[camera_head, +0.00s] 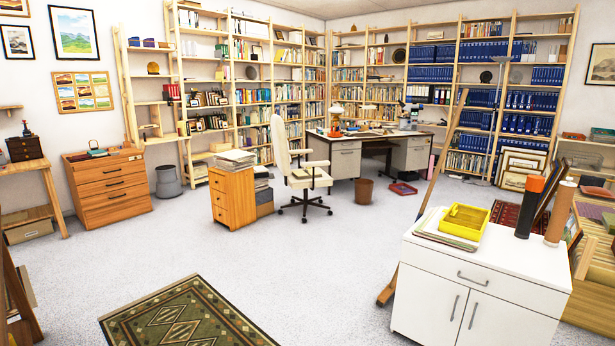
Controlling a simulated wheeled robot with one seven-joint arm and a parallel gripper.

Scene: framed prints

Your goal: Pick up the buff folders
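A small stack of thin flat folders or papers, pale buff, whitish and greenish at the edges (433,230), lies on top of the white cabinet (480,275) at the lower right. A yellow tray (464,221) rests on the stack and covers much of it. Another pile of whitish and greyish papers or folders (236,158) lies on the small wooden drawer unit (232,197) near the middle. I cannot tell for sure which pile holds the buff folders. My gripper is not in view.
An orange-topped dark cylinder (527,208) and a brown tube (559,212) stand on the white cabinet's right side. A leaning wooden pole (430,190) rises behind it. An office chair (299,170) and desk (365,150) stand further back. Open carpet surrounds the patterned rug (188,318).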

